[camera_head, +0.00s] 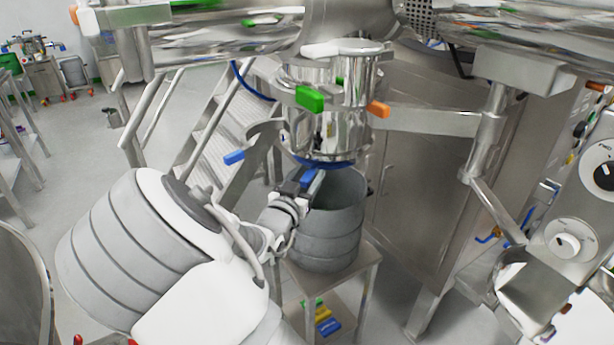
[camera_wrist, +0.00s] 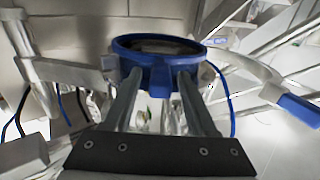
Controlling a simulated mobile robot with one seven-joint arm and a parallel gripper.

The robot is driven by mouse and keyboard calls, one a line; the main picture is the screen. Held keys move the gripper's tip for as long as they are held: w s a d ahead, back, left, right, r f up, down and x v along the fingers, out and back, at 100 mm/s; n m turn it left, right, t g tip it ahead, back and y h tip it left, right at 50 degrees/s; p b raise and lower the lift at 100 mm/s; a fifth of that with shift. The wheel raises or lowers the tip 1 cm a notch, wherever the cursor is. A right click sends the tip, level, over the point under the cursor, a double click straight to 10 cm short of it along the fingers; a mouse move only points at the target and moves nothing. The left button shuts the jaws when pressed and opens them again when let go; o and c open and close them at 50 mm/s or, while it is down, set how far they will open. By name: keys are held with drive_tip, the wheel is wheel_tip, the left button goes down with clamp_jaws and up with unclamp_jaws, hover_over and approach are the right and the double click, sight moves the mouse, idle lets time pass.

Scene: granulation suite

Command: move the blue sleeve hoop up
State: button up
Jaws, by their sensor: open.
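The blue sleeve hoop (camera_head: 335,163) is a ring under the shiny steel outlet cylinder (camera_head: 322,125), just above the mouth of a grey drum (camera_head: 328,240). In the wrist view the hoop (camera_wrist: 160,43) is seen as a blue ring with a dark inside and a blue tab on its near side. My gripper (camera_head: 307,183) is at the hoop's near side, over the drum's rim. In the wrist view its two fingers (camera_wrist: 158,82) are apart, one on each side of the tab. I cannot tell whether either finger touches it.
The drum stands on a steel stand (camera_head: 370,265). A blue-handled lever (camera_head: 234,158), a green handle (camera_head: 310,99) and an orange handle (camera_head: 379,109) surround the outlet. Steps (camera_head: 200,120) stand behind at left; a steel cabinet (camera_head: 430,190) is at right.

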drive_tip(key=p+v, duration=0.1)
drive_tip(key=v, duration=1.6)
drive_tip(key=shift+s, duration=0.2)
drive_tip(key=s+d+r+n+g+y+p, duration=0.2)
drive_tip(key=d+r+g+y+p, duration=0.1)
drive_tip(key=d+r+g+y, duration=0.6)
drive_tip(key=s+d+r+g+h, duration=0.1)
drive_tip(key=s+d+r, duration=0.1)
drive_tip(key=s+d, duration=0.4)
drive_tip(key=s+d+r+n+g+h, duration=0.1)
drive_tip(key=s+d+r+h, duration=0.1)
drive_tip(key=s+d, duration=0.5)
drive_tip(key=shift+s+r+n+g+p, duration=0.3)
drive_tip(key=shift+s+p, duration=0.05)
drive_tip(key=shift+s, duration=0.65)
